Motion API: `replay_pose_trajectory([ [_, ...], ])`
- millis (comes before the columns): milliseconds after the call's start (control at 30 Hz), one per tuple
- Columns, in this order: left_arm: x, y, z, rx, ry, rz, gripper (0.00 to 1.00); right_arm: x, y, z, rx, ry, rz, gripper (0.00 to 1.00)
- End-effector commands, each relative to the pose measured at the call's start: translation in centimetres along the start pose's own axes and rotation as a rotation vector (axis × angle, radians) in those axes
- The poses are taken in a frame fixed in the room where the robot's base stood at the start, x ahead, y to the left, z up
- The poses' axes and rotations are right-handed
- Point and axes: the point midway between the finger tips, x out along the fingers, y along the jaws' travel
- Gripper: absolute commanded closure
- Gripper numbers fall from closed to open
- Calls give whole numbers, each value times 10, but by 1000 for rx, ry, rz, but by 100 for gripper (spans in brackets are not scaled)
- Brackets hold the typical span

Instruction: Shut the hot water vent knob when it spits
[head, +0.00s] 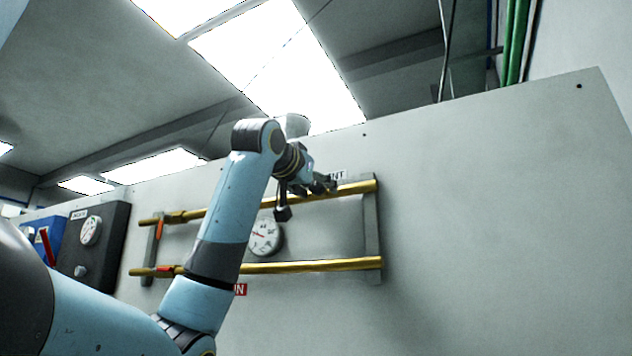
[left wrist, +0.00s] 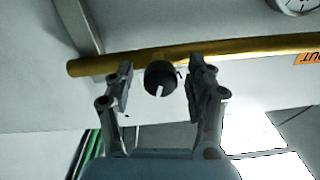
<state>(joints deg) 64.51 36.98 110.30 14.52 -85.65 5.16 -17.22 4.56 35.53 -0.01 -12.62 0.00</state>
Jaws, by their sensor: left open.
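The vent knob (left wrist: 161,78) is a dark round knob with a pale mark, on the upper brass pipe (head: 349,188); that pipe also crosses the left wrist view (left wrist: 260,45). My left gripper (head: 307,189) is at this pipe, just under the partly covered VENT label (head: 334,175). In the left wrist view my left gripper (left wrist: 160,68) is open, with one finger on each side of the knob and a gap on both sides. No water or steam shows at the knob. In the head view I cannot tell the knob from my dark fingers. My right gripper is not in view.
A lower brass pipe (head: 320,265) runs below, with a round gauge (head: 265,236) between the pipes. Orange-red handles (head: 160,229) sit at the left. A dark box with a dial (head: 98,245) and a blue box (head: 47,238) stand further left. The panel's right side is bare.

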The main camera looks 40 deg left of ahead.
Motion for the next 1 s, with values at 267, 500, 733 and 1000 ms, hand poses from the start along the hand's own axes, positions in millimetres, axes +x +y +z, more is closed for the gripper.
replay_pose_trajectory([
  [267,0,0,0,0,0,0,51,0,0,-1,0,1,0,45],
  [500,0,0,0,0,0,0,83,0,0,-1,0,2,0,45],
  [733,0,0,1,-14,0,0,100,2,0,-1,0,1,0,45],
  [1000,0,0,2,-294,-5,3,100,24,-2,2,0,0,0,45],
])
